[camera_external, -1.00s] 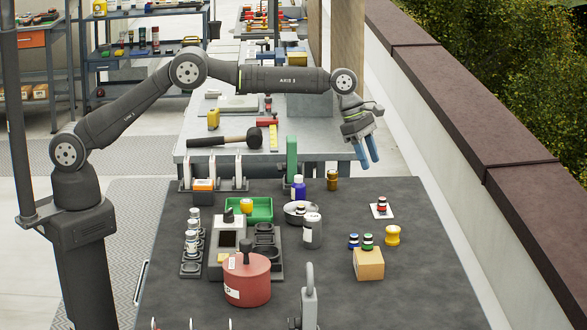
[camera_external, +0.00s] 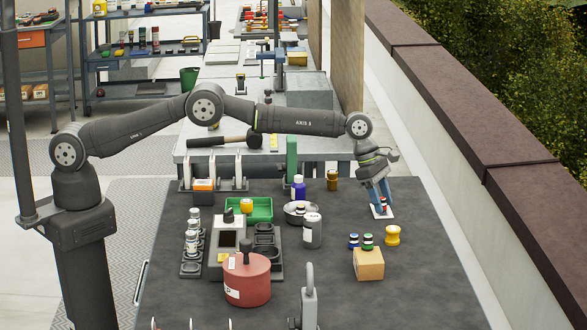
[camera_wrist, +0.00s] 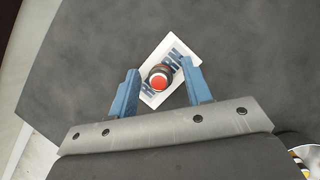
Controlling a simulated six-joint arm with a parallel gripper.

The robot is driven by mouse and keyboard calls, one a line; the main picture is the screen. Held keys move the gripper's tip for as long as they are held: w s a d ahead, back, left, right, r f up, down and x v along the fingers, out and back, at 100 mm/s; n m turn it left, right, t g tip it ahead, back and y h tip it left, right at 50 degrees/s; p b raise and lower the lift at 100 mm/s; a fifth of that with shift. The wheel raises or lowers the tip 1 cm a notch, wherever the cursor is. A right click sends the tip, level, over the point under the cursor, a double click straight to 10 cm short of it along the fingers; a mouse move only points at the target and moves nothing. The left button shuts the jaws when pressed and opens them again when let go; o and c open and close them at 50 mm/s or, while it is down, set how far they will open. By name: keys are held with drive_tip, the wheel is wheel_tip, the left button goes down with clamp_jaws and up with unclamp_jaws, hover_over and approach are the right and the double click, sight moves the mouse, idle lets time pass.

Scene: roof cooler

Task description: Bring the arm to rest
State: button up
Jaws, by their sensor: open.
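My gripper (camera_external: 381,202) is at the far right of the dark table, low over a white card (camera_external: 388,212) that carries a small red-topped item. In the wrist view my gripper's blue fingers (camera_wrist: 158,88) are apart, one on each side of the red-topped item (camera_wrist: 159,79). The item stands on the white card (camera_wrist: 151,101), which bears large partly covered lettering.
A wooden block (camera_external: 368,264), a yellow spool (camera_external: 392,235) and small capped jars (camera_external: 367,241) stand nearer the camera. A red pot (camera_external: 246,283), a grey canister (camera_external: 312,232) and a green tray (camera_external: 259,211) are left. The table's right front is clear.

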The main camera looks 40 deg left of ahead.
drive_tip(key=shift+r, duration=1.75)
